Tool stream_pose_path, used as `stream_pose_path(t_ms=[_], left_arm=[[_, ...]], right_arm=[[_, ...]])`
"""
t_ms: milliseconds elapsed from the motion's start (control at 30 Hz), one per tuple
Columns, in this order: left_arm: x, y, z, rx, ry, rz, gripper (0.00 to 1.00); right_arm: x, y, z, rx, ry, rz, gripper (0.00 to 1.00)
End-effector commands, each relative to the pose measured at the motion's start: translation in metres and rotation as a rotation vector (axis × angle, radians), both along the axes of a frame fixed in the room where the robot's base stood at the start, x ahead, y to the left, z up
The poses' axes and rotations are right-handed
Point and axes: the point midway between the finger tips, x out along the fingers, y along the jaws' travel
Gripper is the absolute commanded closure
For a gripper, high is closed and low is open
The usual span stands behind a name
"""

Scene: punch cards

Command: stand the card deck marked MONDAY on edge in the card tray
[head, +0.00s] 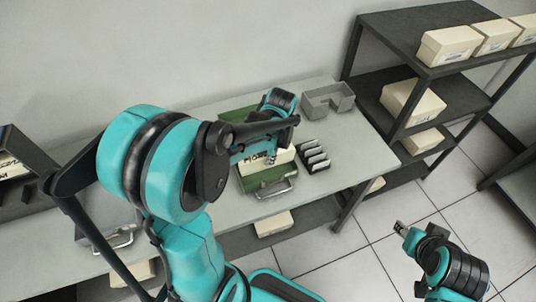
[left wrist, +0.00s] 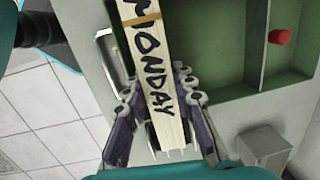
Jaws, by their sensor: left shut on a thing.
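The card deck marked MONDAY (left wrist: 158,75) is a long pale stack with black lettering and a tan band. In the left wrist view it lies between the fingers of my left gripper (left wrist: 157,85), which is shut on it. In the head view my left gripper (head: 272,158) is at the open green case (head: 262,180), partly hidden by my arm. My right gripper (head: 401,228) is over the floor, too small to judge.
A red knob (left wrist: 281,38) sits in a green compartment. A dark shelf (head: 430,75) with pale boxes stands at the right. The table (head: 352,140) is bare near its right end.

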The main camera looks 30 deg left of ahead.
Motion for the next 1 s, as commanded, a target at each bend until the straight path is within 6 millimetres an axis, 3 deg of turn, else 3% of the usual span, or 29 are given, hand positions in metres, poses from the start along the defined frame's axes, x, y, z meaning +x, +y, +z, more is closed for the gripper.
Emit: stream_pose_path(t_ms=[267, 800, 1000], left_arm=[[0.0, 0.0, -0.005, 0.0, 0.0, 0.0, 1.0], [0.0, 0.0, -0.04, 0.0, 0.0, 0.001, 1.0], [0.0, 0.0, -0.042, 0.0, 0.0, 0.001, 1.0]], right_arm=[[0.0, 0.0, -0.004, 0.0, 0.0, 0.0, 0.6], [0.0, 0.0, -0.034, 0.0, 0.0, 0.0, 0.6], [0.0, 0.0, -0.035, 0.0, 0.0, 0.0, 0.6]])
